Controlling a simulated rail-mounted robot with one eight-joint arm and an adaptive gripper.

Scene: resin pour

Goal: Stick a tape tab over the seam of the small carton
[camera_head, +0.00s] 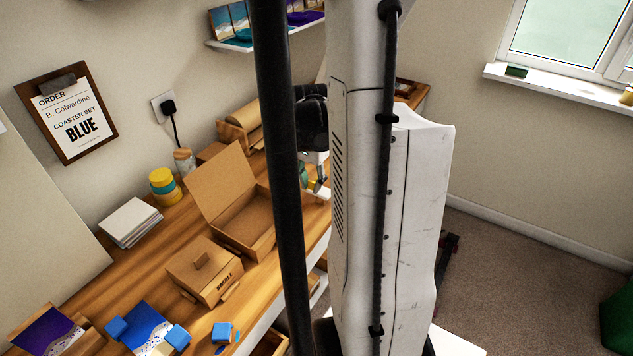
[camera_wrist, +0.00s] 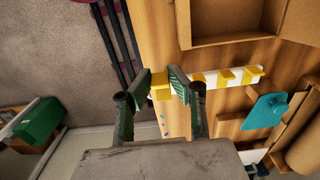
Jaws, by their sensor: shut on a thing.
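The small carton (camera_head: 190,272), brown and marked SMALL, sits closed on the wooden bench in the head view, with a small raised piece on its lid. My gripper (camera_wrist: 159,78) is shut on a yellow tape tab (camera_wrist: 160,92) at the near end of a white strip (camera_wrist: 213,78). I cannot tell whether this tab still touches the strip. More yellow tabs (camera_wrist: 226,75) sit along the strip. In the head view my gripper (camera_head: 316,184) is partly hidden behind my own column, to the right of the cartons.
A larger open carton (camera_head: 258,222) stands between the small carton and my gripper; its edge shows in the wrist view (camera_wrist: 225,41). A teal flat item (camera_wrist: 265,112) lies beyond the strip. Blue blocks (camera_head: 222,332) and a purple coaster (camera_head: 48,333) lie at the bench's near end.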

